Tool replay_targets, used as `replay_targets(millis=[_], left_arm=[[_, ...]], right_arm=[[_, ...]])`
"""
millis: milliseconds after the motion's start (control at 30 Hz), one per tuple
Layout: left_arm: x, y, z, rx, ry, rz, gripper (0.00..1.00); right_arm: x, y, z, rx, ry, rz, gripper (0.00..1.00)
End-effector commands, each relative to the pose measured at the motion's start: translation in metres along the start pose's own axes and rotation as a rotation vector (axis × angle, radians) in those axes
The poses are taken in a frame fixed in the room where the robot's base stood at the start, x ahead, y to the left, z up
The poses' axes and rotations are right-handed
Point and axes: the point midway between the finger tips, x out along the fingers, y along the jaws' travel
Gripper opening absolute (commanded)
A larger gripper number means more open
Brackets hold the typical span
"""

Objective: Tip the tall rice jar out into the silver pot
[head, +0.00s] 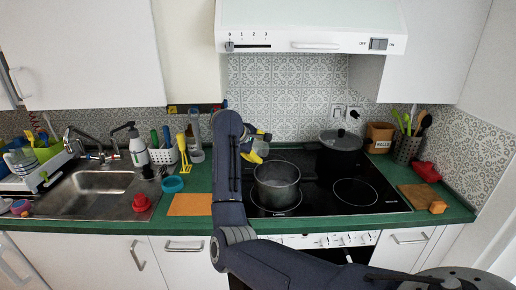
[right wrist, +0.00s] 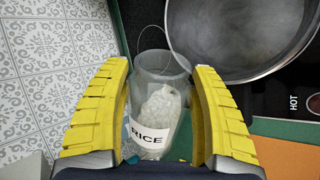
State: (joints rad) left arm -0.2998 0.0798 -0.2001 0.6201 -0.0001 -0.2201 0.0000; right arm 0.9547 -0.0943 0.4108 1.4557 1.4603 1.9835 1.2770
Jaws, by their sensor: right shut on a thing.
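The silver pot (head: 277,188) stands open on the black cooktop in the head view; its inside looks empty. My right gripper (head: 256,149) is behind and slightly left of the pot. In the right wrist view, my right gripper (right wrist: 162,68) is shut around the clear rice jar (right wrist: 160,72), with a yellow finger on each side. The jar has a white RICE label and pale rice in its lower part; I cannot tell how far it is tilted. The pot's rim (right wrist: 235,80) lies just beyond it, to the upper right. My left gripper is not in view.
A lidded dark pan (head: 340,140) stands at the back of the cooktop. A utensil holder (head: 406,149) and cutting board (head: 418,197) are at right. The range hood (head: 310,25) hangs above.

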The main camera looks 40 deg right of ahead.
Motion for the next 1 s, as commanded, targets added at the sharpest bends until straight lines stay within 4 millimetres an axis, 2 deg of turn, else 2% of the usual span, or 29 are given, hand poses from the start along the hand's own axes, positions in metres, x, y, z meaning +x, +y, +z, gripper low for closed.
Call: replay_targets(millis=[600, 1000], left_arm=[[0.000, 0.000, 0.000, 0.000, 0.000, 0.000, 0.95], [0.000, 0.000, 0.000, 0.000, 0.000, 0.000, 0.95]], right_arm=[[-0.003, 0.001, 0.023, 0.480, 0.462, 0.029, 0.15], [-0.001, -0.001, 0.030, 0.623, 0.601, 0.036, 0.15]])
